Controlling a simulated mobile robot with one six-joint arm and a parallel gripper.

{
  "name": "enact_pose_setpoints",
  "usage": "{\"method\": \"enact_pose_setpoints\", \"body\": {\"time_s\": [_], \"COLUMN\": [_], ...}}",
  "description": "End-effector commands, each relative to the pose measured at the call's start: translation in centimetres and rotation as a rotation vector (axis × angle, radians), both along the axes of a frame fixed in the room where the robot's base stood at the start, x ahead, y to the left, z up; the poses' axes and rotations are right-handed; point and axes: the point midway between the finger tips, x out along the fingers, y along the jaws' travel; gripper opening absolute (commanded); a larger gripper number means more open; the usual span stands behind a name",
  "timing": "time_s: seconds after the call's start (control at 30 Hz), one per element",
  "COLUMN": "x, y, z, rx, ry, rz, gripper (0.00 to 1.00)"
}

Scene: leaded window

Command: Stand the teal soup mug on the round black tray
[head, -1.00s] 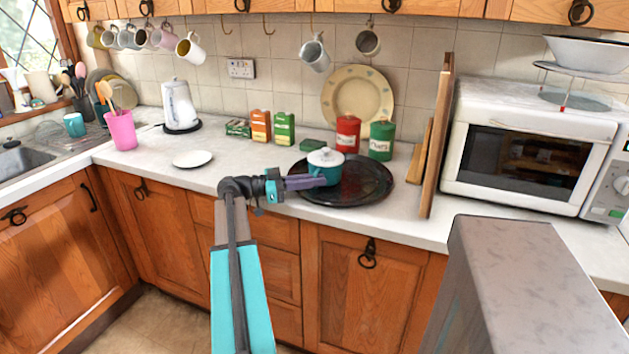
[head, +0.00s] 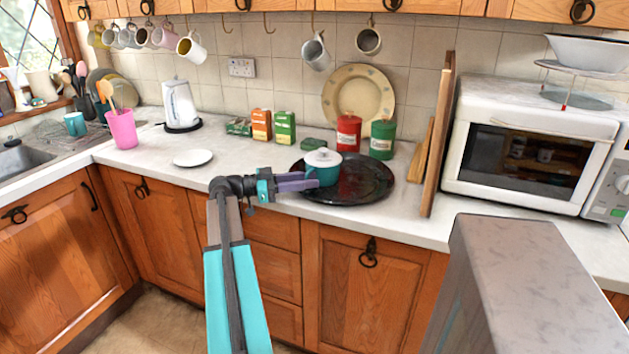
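The teal soup mug (head: 326,174) has a white lid with a small knob. It stands upright on the left part of the round black tray (head: 367,187), which is dark and glossy and lies on the counter. A teal handle shows on the mug's left side. My gripper (head: 312,184) reaches in from the left with purple fingers. Their tips are at the handle, low on the mug's left side. The fingers overlap in this view, so I cannot tell whether they grip the handle or stand apart around it.
Red (head: 348,133) and green (head: 382,139) canisters stand behind the tray. Wooden boards (head: 437,140) and a microwave (head: 530,145) are to its right. A white saucer (head: 193,158) lies to the left, with bare counter around it. Mugs hang overhead.

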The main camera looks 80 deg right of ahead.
Motion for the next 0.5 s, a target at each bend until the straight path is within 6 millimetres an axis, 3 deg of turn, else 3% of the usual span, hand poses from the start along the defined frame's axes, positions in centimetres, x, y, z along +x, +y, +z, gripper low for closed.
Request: {"method": "enact_pose_setpoints", "body": {"time_s": [0.5], "x": [7.4], "y": [3.0], "z": [-0.1], "rx": [0.0], "ry": [0.001], "rz": [0.001], "gripper": [0.28]}}
